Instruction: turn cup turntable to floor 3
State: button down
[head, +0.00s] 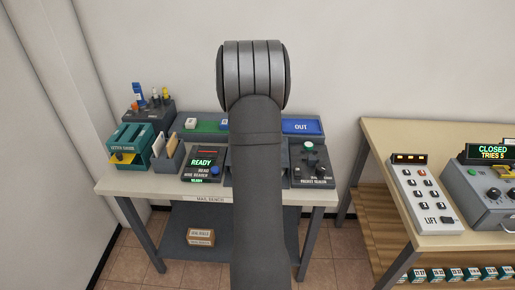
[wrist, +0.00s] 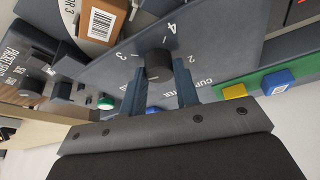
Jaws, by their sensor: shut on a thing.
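In the wrist view my gripper (wrist: 158,80) is shut on a small dark knob (wrist: 158,63), one finger on each side of it. The knob sits on a sloped grey panel (wrist: 215,40) with the white numbers 2, 3 and 4 around it and partly covered lettering. A pale line shows near the knob, but I cannot tell which number it points at. Beyond it is part of a round pale turntable (wrist: 69,18) with lettering ending in "R 3" and a brown barcoded box (wrist: 101,20) at it. In the head view my arm hides the gripper and knob.
Close by in the wrist view are a green button (wrist: 105,103), a yellow block (wrist: 234,91) and a blue block (wrist: 277,82). In the head view a blue OUT tray (head: 302,127) stands behind, with a READY panel (head: 202,164) left of my arm.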

jog(key=shift+a+f+m+g+h, duration=0.1)
jog(key=shift+m+g+h, duration=0.25)
jog(key=shift+m, duration=0.9)
jog(key=shift+m+g+h, duration=0.15)
jog(key=shift+m+h, duration=0.3)
jog(key=shift+m, duration=1.2)
jog(key=c, duration=1.1)
grip_release()
jog(key=v, duration=1.7)
jog(key=shift+w+a+r, duration=0.15)
jog(key=shift+a+r, duration=0.05)
jog(key=shift+a, duration=0.15)
